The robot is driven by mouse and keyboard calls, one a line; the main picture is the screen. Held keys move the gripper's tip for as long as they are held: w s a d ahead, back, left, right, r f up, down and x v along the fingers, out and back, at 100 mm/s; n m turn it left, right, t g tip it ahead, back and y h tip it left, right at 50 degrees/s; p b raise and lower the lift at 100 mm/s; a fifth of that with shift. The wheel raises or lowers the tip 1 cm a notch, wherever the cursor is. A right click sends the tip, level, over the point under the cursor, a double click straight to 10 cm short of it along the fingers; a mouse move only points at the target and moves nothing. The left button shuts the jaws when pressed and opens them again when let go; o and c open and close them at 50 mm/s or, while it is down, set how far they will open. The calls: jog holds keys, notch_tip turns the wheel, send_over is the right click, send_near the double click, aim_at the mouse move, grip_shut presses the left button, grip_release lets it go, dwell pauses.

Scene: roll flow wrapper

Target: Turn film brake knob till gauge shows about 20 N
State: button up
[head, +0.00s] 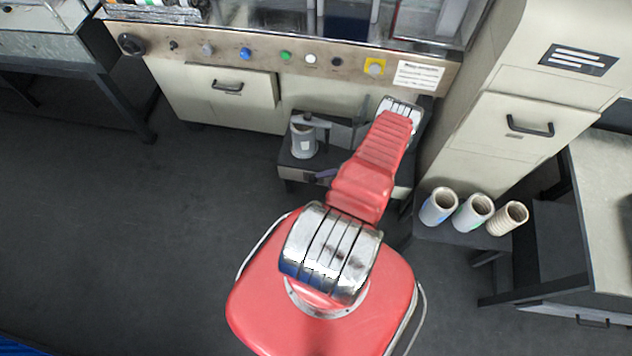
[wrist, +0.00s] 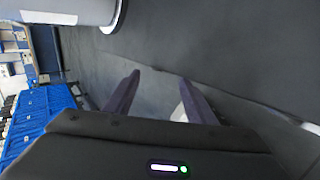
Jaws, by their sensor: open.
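My gripper (wrist: 159,78) shows in the wrist view with its two dark purple fingers apart and nothing between them, only grey floor beyond. In the head view my red arm hides most of the gripper; a small purple part beside the arm looks like a finger. I cannot tell which control is the film brake knob. The machine's front panel (head: 225,52) carries a large black knob (head: 131,44) at its left end and smaller controls along it. No readable gauge shows in either view.
A low dark stand with a grey-white roll (head: 303,142) is left of my arm. Several buttons, including a yellow-backed one (head: 375,66), line the panel. Three film rolls (head: 473,212) stand at right beside a cabinet (head: 515,140). Floor (head: 120,250) at left is clear.

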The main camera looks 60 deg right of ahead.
aim_at(316, 181)
jog(key=shift+x, duration=3.55)
jog(key=c, duration=1)
jog(key=shift+s, duration=0.1)
jog(key=shift+c, duration=0.2)
